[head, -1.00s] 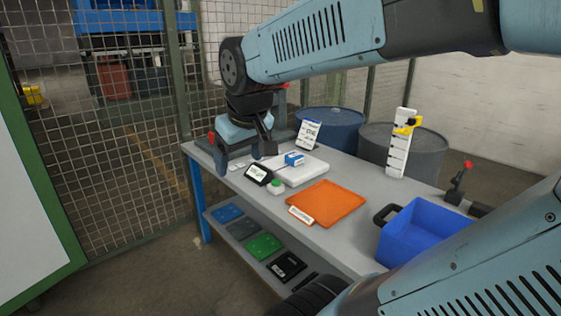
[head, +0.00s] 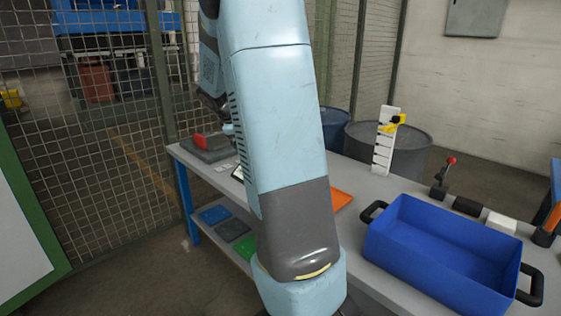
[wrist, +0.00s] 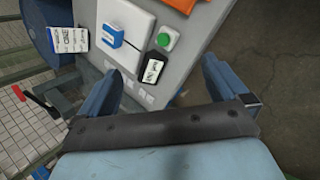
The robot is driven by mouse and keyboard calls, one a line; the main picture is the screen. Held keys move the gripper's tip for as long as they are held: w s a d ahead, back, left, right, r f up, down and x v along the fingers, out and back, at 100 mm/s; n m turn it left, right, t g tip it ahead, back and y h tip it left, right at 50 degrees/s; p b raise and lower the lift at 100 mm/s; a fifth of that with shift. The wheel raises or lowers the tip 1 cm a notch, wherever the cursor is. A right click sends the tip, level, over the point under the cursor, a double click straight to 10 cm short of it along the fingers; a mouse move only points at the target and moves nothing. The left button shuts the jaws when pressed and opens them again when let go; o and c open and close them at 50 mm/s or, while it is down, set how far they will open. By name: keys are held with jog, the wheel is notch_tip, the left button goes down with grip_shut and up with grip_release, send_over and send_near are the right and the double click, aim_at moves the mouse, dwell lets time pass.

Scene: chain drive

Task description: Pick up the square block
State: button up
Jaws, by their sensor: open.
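A small blue block with a white label (wrist: 110,36) sits on a white plate (wrist: 126,18) in the wrist view. A white block (head: 501,226) stands at the right of the bench in the head view. I cannot tell which of them is the square block. My gripper (wrist: 163,72) is open and empty, its two blue fingers wide apart. It is above the bench's edge, apart from the blue block, which lies beyond the left finger. In the head view my arm hides the gripper, the white plate and the blue block.
A black display (wrist: 154,69) and a green button (wrist: 167,40) lie near the plate. An orange tray (head: 341,199) is mostly hidden. A blue crate (head: 440,262), a white stand with a yellow clamp (head: 384,150) and a red-knobbed lever (head: 445,171) stand on the bench.

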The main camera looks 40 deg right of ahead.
jog(key=w+d+f+n+h, duration=0.7)
jog(key=w+d+f+n, duration=0.4)
jog(key=w+d+f, duration=0.65)
jog(key=shift+n+g, duration=0.3)
jog(key=x, duration=0.7)
jog(key=shift+w+d+r, duration=0.1)
jog(key=shift+d+r, duration=0.05)
jog(key=shift+d, duration=0.05)
jog(key=shift+s+x, duration=0.2)
jog(key=shift+x, duration=2.45)
jog(key=shift+r, duration=0.15)
jog(key=shift+c, duration=0.5)
jog(key=shift+w+r, duration=0.1)
jog(key=shift+r, duration=0.05)
jog(key=c, duration=1.3)
